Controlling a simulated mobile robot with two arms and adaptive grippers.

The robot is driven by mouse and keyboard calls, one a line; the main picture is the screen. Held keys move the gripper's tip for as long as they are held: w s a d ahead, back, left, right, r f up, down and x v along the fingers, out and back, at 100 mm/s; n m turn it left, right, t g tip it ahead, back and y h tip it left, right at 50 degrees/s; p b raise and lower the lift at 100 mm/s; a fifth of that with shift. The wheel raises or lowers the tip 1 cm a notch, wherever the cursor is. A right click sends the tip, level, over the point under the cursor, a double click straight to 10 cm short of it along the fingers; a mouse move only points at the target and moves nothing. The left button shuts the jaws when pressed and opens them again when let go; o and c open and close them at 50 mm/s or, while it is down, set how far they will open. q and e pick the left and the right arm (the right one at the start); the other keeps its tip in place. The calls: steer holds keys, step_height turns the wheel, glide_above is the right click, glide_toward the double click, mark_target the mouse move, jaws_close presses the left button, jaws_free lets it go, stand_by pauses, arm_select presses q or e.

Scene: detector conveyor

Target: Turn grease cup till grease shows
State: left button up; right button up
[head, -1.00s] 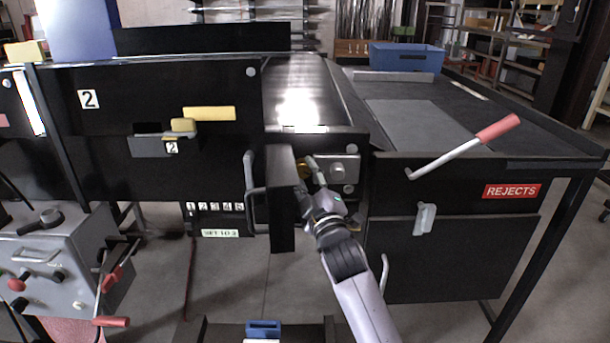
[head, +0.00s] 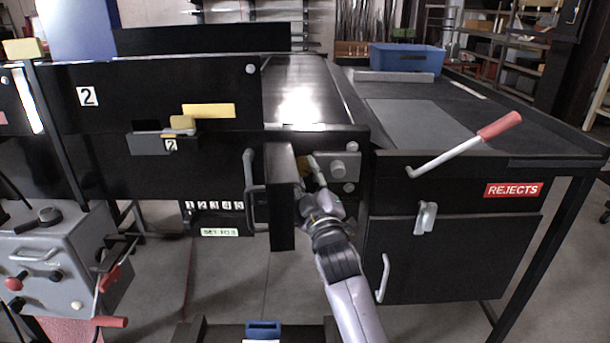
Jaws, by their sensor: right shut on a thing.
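The brass grease cup (head: 306,163) is at the end of the conveyor, beside a grey bearing block (head: 344,166). Only a small part of it shows; my fingers cover the rest. My right gripper (head: 312,172) reaches up from below and is shut on the cup. I cannot make out any grease at the cup or bearing. My left gripper is not in view.
An open black guard door (head: 281,200) stands close to the left of my right gripper. A crank with a red handle (head: 499,125) sticks out at right above the REJECTS sign (head: 513,190). A grey control box (head: 55,265) stands at lower left.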

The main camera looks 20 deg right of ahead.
steer(key=o, duration=1.1)
steer(key=shift+o, duration=0.2)
steer(key=v, duration=1.2)
steer(key=shift+f, duration=0.1)
